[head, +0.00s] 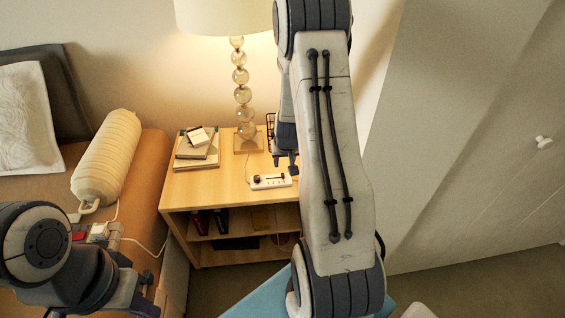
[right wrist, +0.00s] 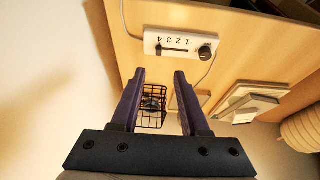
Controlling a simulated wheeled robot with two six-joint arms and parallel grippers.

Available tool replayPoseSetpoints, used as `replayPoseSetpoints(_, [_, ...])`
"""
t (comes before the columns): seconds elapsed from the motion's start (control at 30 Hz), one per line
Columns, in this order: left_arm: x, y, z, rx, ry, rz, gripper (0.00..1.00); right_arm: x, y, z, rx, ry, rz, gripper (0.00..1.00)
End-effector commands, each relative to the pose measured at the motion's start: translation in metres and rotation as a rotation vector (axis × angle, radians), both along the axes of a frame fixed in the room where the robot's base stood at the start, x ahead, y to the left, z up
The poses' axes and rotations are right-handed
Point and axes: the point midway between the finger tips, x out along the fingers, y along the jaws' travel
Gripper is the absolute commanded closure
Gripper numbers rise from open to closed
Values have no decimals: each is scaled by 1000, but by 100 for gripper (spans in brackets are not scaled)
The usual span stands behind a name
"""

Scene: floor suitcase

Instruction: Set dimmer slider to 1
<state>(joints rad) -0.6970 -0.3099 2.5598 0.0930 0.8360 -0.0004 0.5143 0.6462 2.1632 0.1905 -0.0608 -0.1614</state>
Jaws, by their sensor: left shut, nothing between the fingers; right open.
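The white dimmer (head: 271,181) lies near the front edge of the wooden nightstand. In the right wrist view the dimmer (right wrist: 180,45) shows printed numbers, a dark slot with a small dark slider handle (right wrist: 159,50) at its left end, and a round black knob (right wrist: 205,53) at its right. I cannot surely tell which number the handle is at. My right gripper (head: 286,160) is open and empty above the nightstand, just behind the dimmer; its fingers (right wrist: 158,78) point toward it, apart from it. My left gripper (head: 143,284) is shut and empty at the lower left, far from the dimmer.
A lamp (head: 242,95), books (head: 196,150) and a black wire basket (head: 270,128) stand on the nightstand (head: 225,187). A cord runs from the dimmer. The bed (head: 150,170) with a bolster (head: 106,157) is at the left. My right arm hides the nightstand's right part.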

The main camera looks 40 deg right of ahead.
Motion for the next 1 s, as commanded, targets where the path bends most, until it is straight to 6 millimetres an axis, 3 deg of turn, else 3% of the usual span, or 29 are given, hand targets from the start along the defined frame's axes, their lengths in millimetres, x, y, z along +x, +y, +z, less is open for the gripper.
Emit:
replayPoseSetpoints(0.53, [0,0,-22,0,0,0,100,27,-19,-83,0,1,-4,55])
replayPoseSetpoints(0.7, [0,0,-23,0,0,0,100,32,-22,-94,0,0,-4,55])
replayPoseSetpoints(1.0, [0,0,-23,0,0,0,100,33,-22,-96,-1,-1,-4,55])
